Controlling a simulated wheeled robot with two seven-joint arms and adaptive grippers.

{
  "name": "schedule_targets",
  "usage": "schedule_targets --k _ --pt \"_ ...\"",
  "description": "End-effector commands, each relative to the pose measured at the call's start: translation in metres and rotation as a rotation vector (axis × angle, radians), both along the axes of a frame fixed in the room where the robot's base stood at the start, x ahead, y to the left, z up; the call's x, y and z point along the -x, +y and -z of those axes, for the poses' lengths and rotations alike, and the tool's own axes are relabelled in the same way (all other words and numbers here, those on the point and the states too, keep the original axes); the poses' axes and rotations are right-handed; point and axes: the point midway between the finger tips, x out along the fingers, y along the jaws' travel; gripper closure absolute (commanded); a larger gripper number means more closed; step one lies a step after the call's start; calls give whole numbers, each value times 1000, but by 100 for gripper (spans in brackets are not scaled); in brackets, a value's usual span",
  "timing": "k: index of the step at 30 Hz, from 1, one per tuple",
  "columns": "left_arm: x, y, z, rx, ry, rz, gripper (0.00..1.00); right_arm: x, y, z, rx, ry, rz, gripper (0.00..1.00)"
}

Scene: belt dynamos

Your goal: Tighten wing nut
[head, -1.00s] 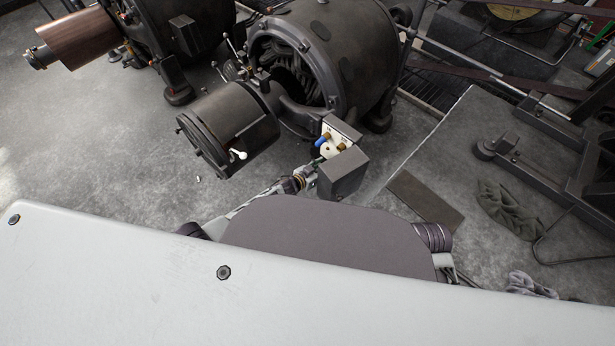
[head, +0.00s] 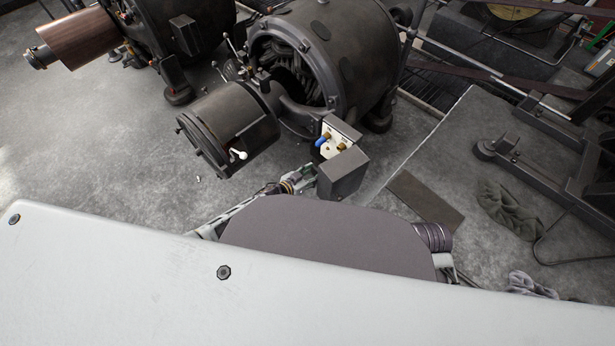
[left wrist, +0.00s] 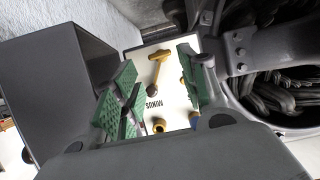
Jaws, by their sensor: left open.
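A white terminal board (head: 333,150) with brass terminals and a blue piece (head: 321,140) sits on the dynamo's side, by a dark box. In the left wrist view, the board (left wrist: 148,52) reads "MINUS". It carries a brass piece with a crosswise head (left wrist: 157,66), perhaps the wing nut, and a round brass terminal (left wrist: 160,125). More brass is partly hidden behind the right finger. My left gripper (head: 308,170) is just below the board, left of the box. Its green-padded fingers (left wrist: 158,92) are open and empty, apart from the brass. My right gripper is out of view.
The dark grey box (head: 343,173) stands close to the right of my left gripper. Bare floor (head: 100,140) lies to the left.

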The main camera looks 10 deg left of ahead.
Motion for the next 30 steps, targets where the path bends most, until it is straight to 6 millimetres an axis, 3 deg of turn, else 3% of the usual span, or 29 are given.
schedule_targets --k 12,30 --pt "20 13 -9 0 0 1 57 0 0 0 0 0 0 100" --pt "21 14 -10 0 1 1 57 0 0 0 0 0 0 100"
